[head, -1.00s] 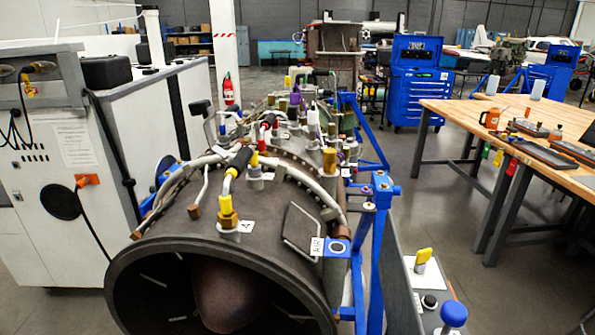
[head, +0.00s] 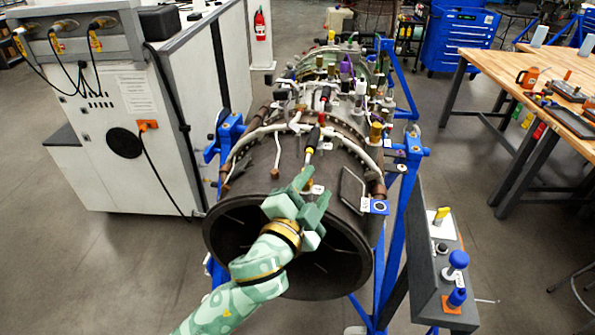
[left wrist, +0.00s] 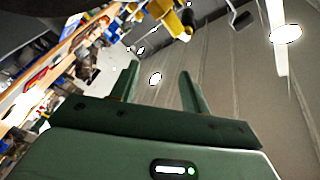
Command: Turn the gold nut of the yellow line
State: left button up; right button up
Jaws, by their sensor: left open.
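The turbine (head: 290,160) lies in a blue stand. In the left wrist view, a yellow fitting (left wrist: 168,16) shows at the top edge, beyond the fingertips; which part is the nut I cannot tell. My left gripper (left wrist: 158,78) also shows there, open, with nothing between its fingers. My right gripper is not in view.
A white cabinet (head: 140,120) with cables stands at the left. A grey control box (head: 432,255) with blue and yellow knobs is at the right. Other fittings and pipes crowd the turbine top behind the yellow line. A wooden workbench (head: 505,75) stands further right.

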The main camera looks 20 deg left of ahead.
pick_arm(q)
jog(key=d+r+m+h, duration=1.1)
jog(key=d+h, duration=0.1)
jog(key=d, duration=0.1)
jog(key=s+d+r+m+g+h, duration=0.1)
jog(key=s+d+m+g+h, duration=0.4)
jog(key=d+m+g, duration=0.8)
jog(key=w+a+f+m+g+y, duration=0.4)
jog(key=a+f+m+g+y, duration=0.3)
jog(key=a+y, duration=0.4)
jog(key=w+a+r+n+t+y, duration=0.1)
jog(key=w+a+r+n+y, duration=0.25)
jog(key=a, duration=0.55)
jog(key=w+a+r+n+t+y, duration=0.1)
jog(key=w+a+r+n+y, duration=0.3)
jog(key=a, duration=0.6)
jog(key=f+p, duration=0.1)
jog(key=f, duration=0.3)
jog(key=f+m+y+p, duration=0.1)
jog(key=f, duration=0.4)
jog(key=f+m+p, duration=0.1)
jog(key=f, duration=0.4)
jog(key=shift+s+d, duration=0.25)
jog(key=shift+f, duration=0.6)
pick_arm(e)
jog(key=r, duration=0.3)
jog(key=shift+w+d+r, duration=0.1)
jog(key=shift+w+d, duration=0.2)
